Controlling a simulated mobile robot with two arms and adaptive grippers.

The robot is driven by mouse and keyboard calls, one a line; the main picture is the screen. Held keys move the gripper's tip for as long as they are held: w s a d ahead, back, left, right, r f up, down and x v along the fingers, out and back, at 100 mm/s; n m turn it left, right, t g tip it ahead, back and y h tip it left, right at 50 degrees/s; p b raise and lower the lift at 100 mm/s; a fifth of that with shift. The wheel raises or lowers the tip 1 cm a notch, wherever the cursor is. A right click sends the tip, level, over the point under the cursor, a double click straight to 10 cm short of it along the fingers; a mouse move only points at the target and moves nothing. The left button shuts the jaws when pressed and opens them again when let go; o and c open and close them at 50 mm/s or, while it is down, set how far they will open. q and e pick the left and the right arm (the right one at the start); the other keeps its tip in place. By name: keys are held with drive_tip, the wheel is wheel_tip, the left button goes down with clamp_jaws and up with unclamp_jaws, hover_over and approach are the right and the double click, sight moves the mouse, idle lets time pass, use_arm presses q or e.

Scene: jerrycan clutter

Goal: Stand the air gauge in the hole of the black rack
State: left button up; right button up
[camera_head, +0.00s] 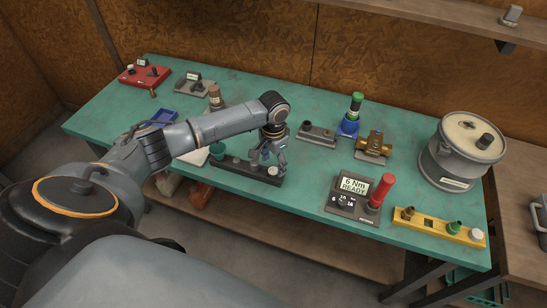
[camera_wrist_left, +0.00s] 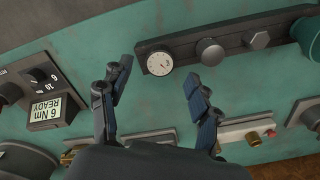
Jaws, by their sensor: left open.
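The black rack (camera_head: 232,165) lies along the near part of the green table and crosses the top of the left wrist view (camera_wrist_left: 182,51). The air gauge (camera_wrist_left: 159,64), with a round white dial, stands at one end of the rack, dial up; it looks seated there. It also shows in the head view (camera_head: 273,171) beside my fingers. My left gripper (camera_head: 269,161) is above that end of the rack. In the left wrist view the gripper (camera_wrist_left: 157,72) has its fingers spread on either side of the gauge, with nothing held. My right gripper is not in view.
A torque tester (camera_head: 352,199) with a red handle (camera_head: 382,190) stands to the right. A yellow rack (camera_head: 427,224) and large grey pot (camera_head: 452,166) are farther right. A brass valve (camera_head: 374,142) and a green-capped bottle (camera_head: 353,108) stand behind. Bare tabletop (camera_head: 310,170) lies right of the black rack.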

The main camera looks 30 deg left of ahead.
sight(273, 170)
use_arm(q)
wheel_tip(273, 170, up, 9)
drive_tip(key=shift+f, duration=0.1)
idle(0.6)
